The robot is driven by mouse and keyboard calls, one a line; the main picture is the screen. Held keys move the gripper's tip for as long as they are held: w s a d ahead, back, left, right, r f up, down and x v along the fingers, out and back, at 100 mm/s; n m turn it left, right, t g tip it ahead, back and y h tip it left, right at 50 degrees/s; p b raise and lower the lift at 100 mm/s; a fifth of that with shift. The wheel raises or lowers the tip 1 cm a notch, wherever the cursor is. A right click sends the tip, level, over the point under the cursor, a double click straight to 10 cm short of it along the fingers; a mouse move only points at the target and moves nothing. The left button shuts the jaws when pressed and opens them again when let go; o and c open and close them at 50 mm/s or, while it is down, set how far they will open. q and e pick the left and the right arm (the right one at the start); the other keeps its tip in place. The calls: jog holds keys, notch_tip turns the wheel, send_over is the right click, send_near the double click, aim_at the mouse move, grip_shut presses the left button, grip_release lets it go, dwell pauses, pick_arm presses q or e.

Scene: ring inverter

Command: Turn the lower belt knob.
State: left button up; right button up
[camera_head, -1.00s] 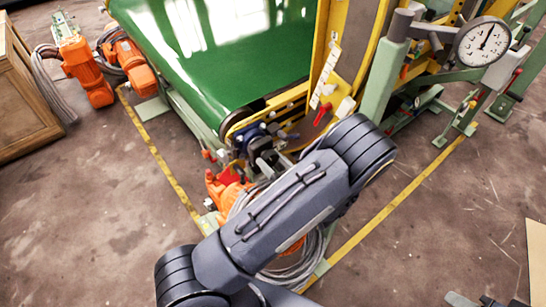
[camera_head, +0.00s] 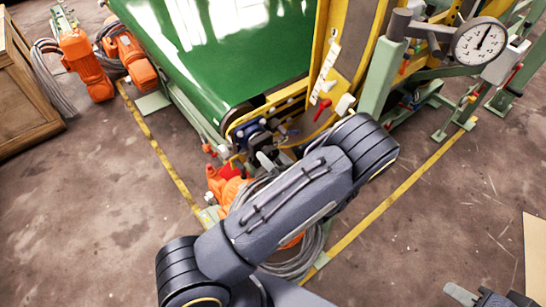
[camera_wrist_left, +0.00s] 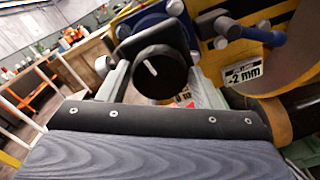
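In the left wrist view a round black knob (camera_wrist_left: 160,72) with a white pointer line faces the camera, below a blue bracket (camera_wrist_left: 150,22). My left gripper (camera_wrist_left: 160,80) has one pale finger on each side of this knob. Narrow gaps seem to show, so the fingers look open around it; contact is not clear. In the head view my left gripper (camera_head: 266,160) is at the belt's near corner, by the blue knob mount (camera_head: 250,132). The black knob cannot be made out there. My right gripper (camera_head: 488,298) is cut off at the bottom right edge, its fingers unclear.
The green belt (camera_head: 225,60) lies behind, beside a yellow frame with a red lever (camera_head: 322,110). A dial gauge (camera_head: 481,41) stands at the right. An orange motor (camera_head: 228,186) and coiled cables (camera_head: 300,262) lie under my left arm.

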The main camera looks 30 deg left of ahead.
pick_arm(q)
jog(key=shift+o, duration=1.4)
jog(key=shift+d, duration=0.1)
jog(key=v, duration=0.7)
jog(key=shift+d, duration=0.35)
jog(key=shift+s, duration=0.1)
